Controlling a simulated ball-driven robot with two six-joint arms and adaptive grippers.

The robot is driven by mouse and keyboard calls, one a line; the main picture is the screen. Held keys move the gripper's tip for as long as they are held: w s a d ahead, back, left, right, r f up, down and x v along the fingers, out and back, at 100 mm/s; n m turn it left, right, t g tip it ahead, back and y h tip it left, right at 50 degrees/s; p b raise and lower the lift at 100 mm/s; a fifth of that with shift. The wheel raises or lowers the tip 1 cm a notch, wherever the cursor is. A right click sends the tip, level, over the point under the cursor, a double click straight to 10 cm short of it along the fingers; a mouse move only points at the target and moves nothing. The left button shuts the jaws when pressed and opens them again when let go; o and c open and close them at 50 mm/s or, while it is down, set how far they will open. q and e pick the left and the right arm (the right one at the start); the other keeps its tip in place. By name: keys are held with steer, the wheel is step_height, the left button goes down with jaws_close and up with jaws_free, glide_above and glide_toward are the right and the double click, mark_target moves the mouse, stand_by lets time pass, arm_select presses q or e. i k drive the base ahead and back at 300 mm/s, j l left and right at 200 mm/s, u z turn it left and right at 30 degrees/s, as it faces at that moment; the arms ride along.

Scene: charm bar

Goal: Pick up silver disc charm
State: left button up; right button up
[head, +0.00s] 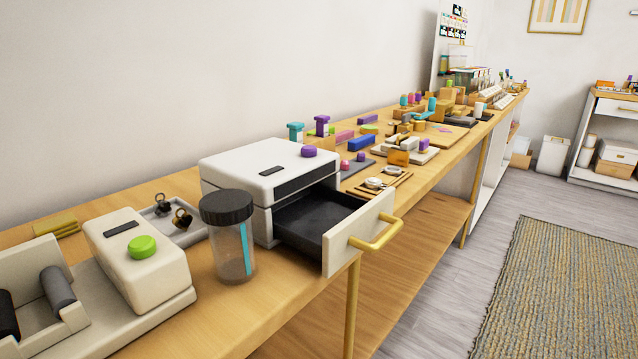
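Two small round silver-white pieces lie on a small wooden tray (402,184) just beyond the open drawer. The nearer round piece (374,183) and the farther round piece (391,170) are both too small to tell for sure whether either is the silver disc charm. Neither of my grippers shows in the head view.
A white box with a purple button (308,152) has its dark drawer (318,222) pulled out, its gold handle (376,236) past the table's front edge. A dark-lidded clear jar (232,250) and a white device with a green button (142,247) stand nearer. Colourful blocks crowd beyond.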

mark_target(373, 183)
steer(key=i+l+u, duration=0.15)
steer(key=u, duration=0.3)
steer(key=i+l+u, duration=0.1)
steer(key=l+u, duration=0.25)
steer(key=u, duration=0.15)
steer(key=l+u, duration=0.25)
steer(key=u, duration=0.2)
